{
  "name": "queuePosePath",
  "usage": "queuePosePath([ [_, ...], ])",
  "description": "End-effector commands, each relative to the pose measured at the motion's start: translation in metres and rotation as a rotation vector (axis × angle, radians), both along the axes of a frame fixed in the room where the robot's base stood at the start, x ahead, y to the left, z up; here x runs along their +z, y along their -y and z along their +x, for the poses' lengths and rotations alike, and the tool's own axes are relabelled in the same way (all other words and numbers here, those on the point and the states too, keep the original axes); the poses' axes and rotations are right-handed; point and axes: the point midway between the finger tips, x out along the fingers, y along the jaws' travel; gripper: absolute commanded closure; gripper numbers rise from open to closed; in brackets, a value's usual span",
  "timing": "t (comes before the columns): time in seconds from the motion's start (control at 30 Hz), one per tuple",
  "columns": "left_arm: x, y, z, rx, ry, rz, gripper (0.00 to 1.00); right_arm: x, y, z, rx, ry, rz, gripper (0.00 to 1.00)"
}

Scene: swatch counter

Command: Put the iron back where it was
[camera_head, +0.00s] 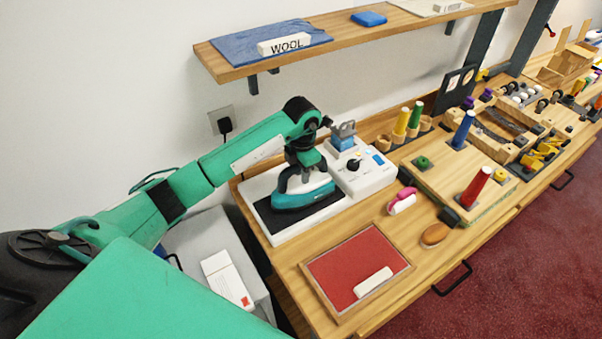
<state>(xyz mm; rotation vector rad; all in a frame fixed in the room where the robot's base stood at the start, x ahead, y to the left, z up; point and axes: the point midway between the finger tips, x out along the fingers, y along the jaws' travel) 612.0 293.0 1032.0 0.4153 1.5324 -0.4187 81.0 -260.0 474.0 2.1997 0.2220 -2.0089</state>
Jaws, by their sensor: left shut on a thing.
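The teal iron (303,193) is upright over the dark pad (268,222) on the white board (280,238). I cannot tell whether its sole touches the pad. My left gripper (303,172) is above the iron and shut on its handle; the fingers partly hide the handle. My right gripper is not in view.
A white control box (364,178) with a knob stands right of the iron. A red framed panel (345,262) with a white block (373,281) lies in front. A pink-handled brush (402,201) and a wooden oval brush (435,235) lie to the right. A shelf (340,37) hangs above.

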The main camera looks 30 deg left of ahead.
Motion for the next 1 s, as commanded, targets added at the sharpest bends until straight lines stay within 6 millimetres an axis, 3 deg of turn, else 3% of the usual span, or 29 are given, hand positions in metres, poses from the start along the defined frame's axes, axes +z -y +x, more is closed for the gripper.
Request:
queuePosePath([
  [0.03, -0.003, 0.001, 0.0, 0.001, -0.002, -0.003, 1.0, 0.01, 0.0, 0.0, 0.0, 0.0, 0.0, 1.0],
  [0.23, -0.018, -0.002, 0.002, 0.0, 0.002, -0.001, 1.0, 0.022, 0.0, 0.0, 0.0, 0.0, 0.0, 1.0],
  [0.7, -0.025, -0.003, 0.003, -0.001, 0.004, 0.0, 1.0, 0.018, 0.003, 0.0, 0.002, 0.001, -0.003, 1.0],
  [0.73, -0.026, -0.003, 0.002, -0.001, 0.0, 0.001, 0.72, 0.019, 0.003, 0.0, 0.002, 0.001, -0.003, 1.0],
  [0.8, -0.026, -0.003, 0.001, -0.001, 0.0, 0.001, 0.58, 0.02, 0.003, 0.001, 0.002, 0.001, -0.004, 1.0],
  [0.83, -0.026, -0.003, 0.001, -0.001, 0.0, 0.001, 0.54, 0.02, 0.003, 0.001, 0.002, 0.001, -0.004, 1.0],
  [1.0, -0.026, -0.003, 0.001, -0.001, 0.0, 0.001, 0.54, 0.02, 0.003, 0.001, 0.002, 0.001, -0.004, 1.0],
])
